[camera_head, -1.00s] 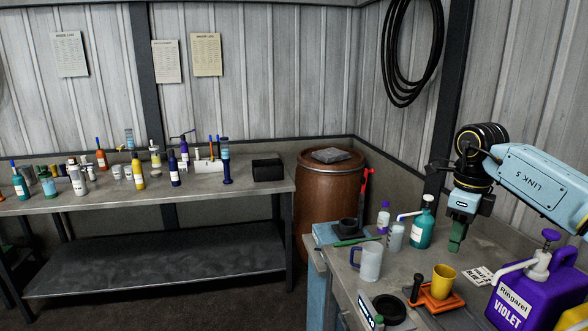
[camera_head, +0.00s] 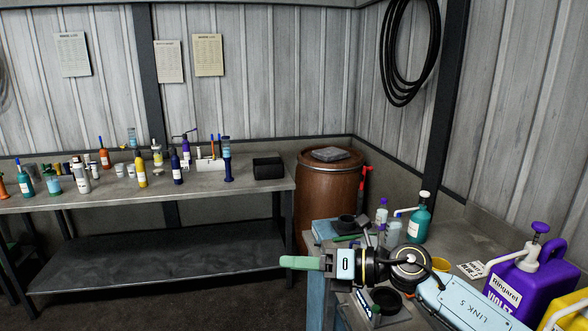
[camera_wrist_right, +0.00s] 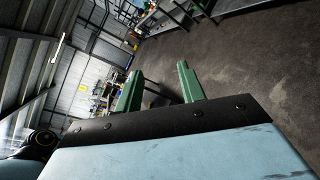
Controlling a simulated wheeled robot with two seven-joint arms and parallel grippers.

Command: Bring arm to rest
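My right gripper (camera_head: 300,263) reaches in from the lower right in the head view. It is low, pointing left past the left edge of the right workbench, over the gap between the benches. Its green fingers stand apart with nothing between them in the right wrist view (camera_wrist_right: 160,84). My right forearm crosses in front of the bench and hides part of it, including most of the yellow cup (camera_head: 441,264). My left gripper does not show.
The right bench (camera_head: 462,237) holds a purple jug (camera_head: 530,283), a teal pump bottle (camera_head: 419,222) and a black round dish (camera_head: 385,300). A brown barrel (camera_head: 328,200) stands behind. The left bench (camera_head: 110,201) carries several bottles. The floor between is clear.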

